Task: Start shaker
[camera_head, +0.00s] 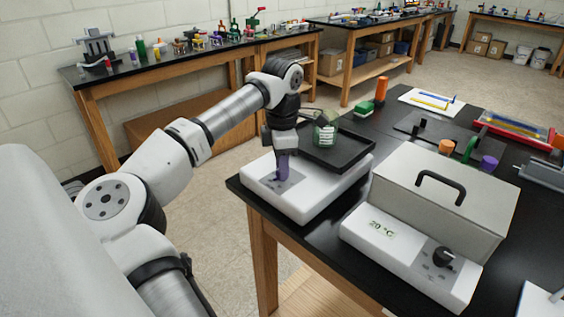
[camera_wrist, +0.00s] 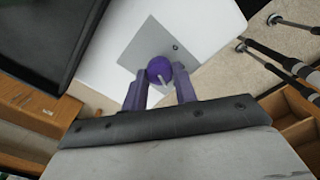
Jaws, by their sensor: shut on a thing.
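The shaker (camera_head: 312,199) is a white box at the near left corner of the black table, with a black tray (camera_head: 345,152) on top. A clear greenish glass vessel (camera_head: 325,130) stands on the tray. In the wrist view, a round purple knob (camera_wrist: 159,67) with a pale pointer line sits on the shaker's grey panel (camera_wrist: 143,48). My gripper (camera_head: 282,172) points down over this panel. Its two purple fingers are shut on the knob, one on each side, as the wrist view (camera_wrist: 160,82) shows. In the head view the gripper hides the knob.
A white unit (camera_head: 410,252) marked 20 °C, with a grey lidded box and black dial (camera_head: 444,257), stands right of the shaker. An orange bottle (camera_head: 380,90) stands behind the tray. Orange, green and purple items stand behind the lidded box. Open floor lies left of the table.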

